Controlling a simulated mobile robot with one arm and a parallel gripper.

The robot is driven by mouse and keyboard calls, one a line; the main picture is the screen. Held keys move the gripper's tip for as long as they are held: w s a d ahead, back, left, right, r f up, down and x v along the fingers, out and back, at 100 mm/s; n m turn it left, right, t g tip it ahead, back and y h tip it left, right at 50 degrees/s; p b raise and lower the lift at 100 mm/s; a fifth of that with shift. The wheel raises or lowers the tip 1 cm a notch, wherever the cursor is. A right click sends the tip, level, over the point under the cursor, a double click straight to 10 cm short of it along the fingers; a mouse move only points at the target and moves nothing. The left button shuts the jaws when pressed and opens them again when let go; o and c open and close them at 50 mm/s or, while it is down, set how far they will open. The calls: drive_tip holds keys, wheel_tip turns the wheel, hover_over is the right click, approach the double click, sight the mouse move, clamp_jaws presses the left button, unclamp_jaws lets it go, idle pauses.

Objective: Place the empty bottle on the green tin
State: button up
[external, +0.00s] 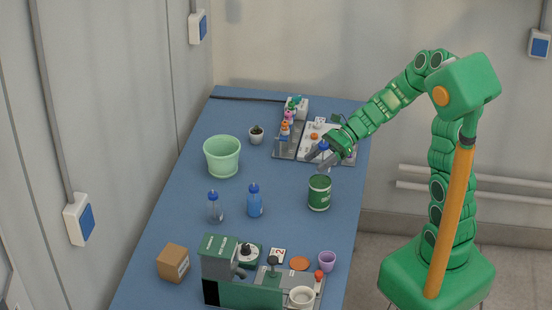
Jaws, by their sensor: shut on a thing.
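My gripper (321,157) is above and slightly behind the green tin (319,194), over the right part of the blue table. It is shut on a small bottle with a blue cap (323,146), mostly hidden by the fingers and wrist, so I cannot tell whether it is empty. The green tin stands upright with a pale label band. A clear bottle with a blue cap (215,209) stands left of the tin and looks empty. A blue-filled bottle (254,202) stands between the clear bottle and the tin.
A rack with small colourful items (286,139) and a white tray (314,147) are behind my gripper. A green machine (240,288), cardboard box (173,263) and purple cup (327,261) are in front.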

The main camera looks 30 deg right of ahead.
sight(315, 170)
drive_tip(key=shift+w+a+f, duration=0.1)
drive_tip(key=shift+w+f, duration=0.15)
drive_tip(key=shift+f, duration=1.55)
drive_tip(key=shift+f, duration=0.1)
drive_tip(key=o, duration=1)
